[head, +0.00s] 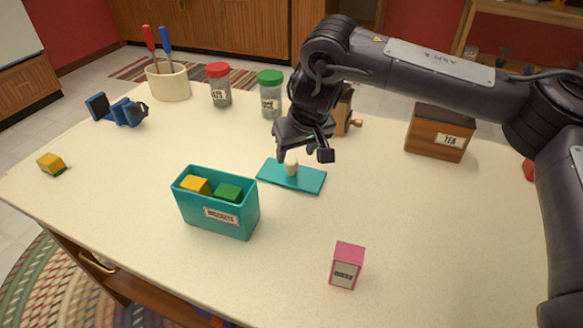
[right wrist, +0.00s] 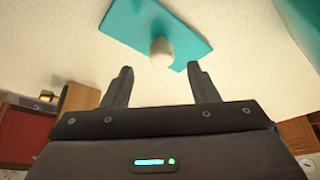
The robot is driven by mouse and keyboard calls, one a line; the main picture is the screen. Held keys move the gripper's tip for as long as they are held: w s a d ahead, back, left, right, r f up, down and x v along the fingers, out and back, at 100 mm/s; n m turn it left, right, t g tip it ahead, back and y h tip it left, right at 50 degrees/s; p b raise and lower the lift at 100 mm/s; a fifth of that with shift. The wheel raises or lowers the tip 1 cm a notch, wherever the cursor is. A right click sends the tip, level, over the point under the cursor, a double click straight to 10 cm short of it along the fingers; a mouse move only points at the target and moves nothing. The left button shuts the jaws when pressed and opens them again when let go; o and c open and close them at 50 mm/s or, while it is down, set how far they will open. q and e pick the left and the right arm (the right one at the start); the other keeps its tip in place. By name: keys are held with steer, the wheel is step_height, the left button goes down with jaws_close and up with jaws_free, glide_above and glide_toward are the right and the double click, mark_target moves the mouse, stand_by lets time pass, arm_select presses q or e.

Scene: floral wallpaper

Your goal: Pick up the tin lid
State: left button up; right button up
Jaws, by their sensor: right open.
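The tin lid (head: 309,181) is a flat teal rectangle with a pale round knob (head: 291,168) on top, lying on the table behind and right of the open teal tin (head: 238,220). The tin holds a yellow block (head: 195,184) and a green block (head: 229,192). My right gripper (head: 303,152) is open and empty, just above the lid, pointing down. In the right wrist view the lid (right wrist: 190,38) and its knob (right wrist: 161,52) lie just beyond the open fingertips (right wrist: 160,68); the knob lines up between them, not gripped. My left gripper is not in view.
A pink box (head: 346,266) stands at the front. A wooden tea box (head: 438,133) is at the right. Red-lidded (head: 219,86) and green-lidded (head: 270,95) jars and a utensil crock (head: 168,82) stand behind. A blue object (head: 120,111) and yellow block (head: 51,163) are at left.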

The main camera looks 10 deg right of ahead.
mark_target(292, 162)
steer(key=x, duration=0.6)
steer(key=shift+a, duration=0.1)
steer(key=c, duration=1.1)
